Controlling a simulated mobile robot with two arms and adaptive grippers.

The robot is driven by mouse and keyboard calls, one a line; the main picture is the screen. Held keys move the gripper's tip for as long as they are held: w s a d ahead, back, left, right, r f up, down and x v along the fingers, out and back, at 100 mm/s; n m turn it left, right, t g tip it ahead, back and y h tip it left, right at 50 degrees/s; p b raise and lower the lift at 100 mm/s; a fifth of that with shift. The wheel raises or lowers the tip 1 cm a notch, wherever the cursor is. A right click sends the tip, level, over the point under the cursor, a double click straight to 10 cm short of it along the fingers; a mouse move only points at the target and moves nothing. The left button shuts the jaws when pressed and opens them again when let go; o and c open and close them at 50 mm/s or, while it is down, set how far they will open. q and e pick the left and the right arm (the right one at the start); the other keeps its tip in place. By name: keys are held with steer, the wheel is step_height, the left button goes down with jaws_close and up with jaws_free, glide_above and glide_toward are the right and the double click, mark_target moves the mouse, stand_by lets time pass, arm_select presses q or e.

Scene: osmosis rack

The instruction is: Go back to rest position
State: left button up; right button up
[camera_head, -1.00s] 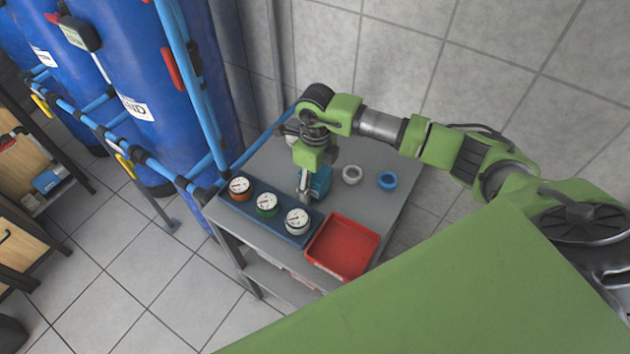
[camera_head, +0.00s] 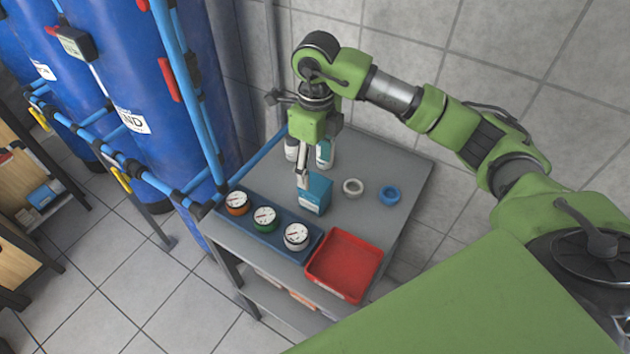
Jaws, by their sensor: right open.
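My right gripper (camera_head: 302,177) is open and empty. It points down above the grey table, in front of two bottles and close to the teal box (camera_head: 316,194); I cannot tell whether it is clear of the box. My green right arm reaches in from the right and bends down at the wrist. My left gripper is not in view.
On the grey table (camera_head: 395,168) are a blue gauge holder (camera_head: 279,243) with three gauges, a red tray (camera_head: 344,264), a white ring (camera_head: 352,187) and a blue ring (camera_head: 389,195). Blue tanks (camera_head: 150,80) and pipes stand left. Tiled wall lies behind.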

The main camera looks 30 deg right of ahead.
steer(key=shift+r, duration=0.45)
